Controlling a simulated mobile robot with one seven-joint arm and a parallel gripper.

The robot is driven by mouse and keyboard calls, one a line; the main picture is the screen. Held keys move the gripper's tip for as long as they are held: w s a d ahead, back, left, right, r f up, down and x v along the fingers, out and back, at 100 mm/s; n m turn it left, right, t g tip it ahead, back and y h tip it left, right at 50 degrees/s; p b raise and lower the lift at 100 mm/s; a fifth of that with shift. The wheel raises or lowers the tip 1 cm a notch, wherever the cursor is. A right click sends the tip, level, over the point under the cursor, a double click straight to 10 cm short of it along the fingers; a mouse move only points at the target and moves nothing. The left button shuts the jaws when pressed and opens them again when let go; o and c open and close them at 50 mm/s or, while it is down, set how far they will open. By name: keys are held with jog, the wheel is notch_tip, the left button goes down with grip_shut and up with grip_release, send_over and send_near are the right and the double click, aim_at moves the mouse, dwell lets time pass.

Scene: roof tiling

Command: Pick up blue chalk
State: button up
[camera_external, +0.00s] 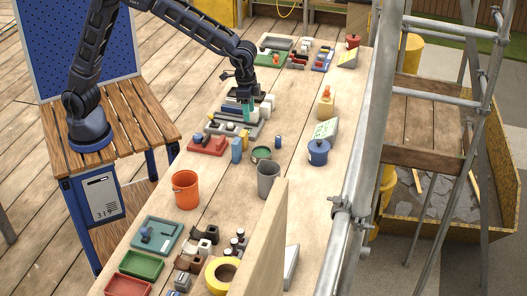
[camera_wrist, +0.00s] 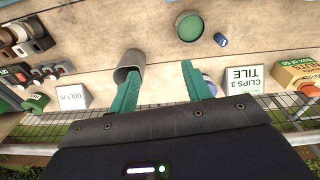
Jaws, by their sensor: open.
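A small blue cylinder, which looks like the blue chalk (camera_external: 278,141), stands on the long wooden table, right of a green round tin (camera_external: 261,154). In the wrist view the blue chalk (camera_wrist: 221,40) is near the top, right of the green tin (camera_wrist: 189,26). My gripper (camera_external: 246,112) is over the grey trays, up and left of the chalk in the external view. In the wrist view my gripper (camera_wrist: 160,61) has its two green fingers spread, with nothing between them. The chalk lies beyond the right fingertip, not between the fingers.
A grey cup (camera_external: 268,180), an orange bucket (camera_external: 186,188) and a blue bucket (camera_external: 318,152) stand around the chalk. A blue block (camera_external: 236,150) is to its left. A scaffold pole (camera_external: 365,130) runs along the table's right side. Bare wood surrounds the chalk.

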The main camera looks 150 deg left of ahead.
jog(key=n, duration=0.2)
send_near(278, 137)
jog(key=w, duration=0.1)
jog(key=shift+w+f+g, duration=0.1)
jog(key=shift+f+g, duration=0.05)
jog(key=shift+g, duration=0.25)
notch_tip(278, 137, down, 5)
jog(key=shift+f, duration=0.2)
jog(key=shift+s+a+f, duration=0.1)
jog(key=shift+s+f, duration=0.05)
jog(key=shift+f, duration=1.15)
jog(key=shift+s+a+f, duration=0.1)
jog(key=shift+f, duration=1.2)
jog(key=shift+c, duration=0.4)
jog(key=c, duration=1)
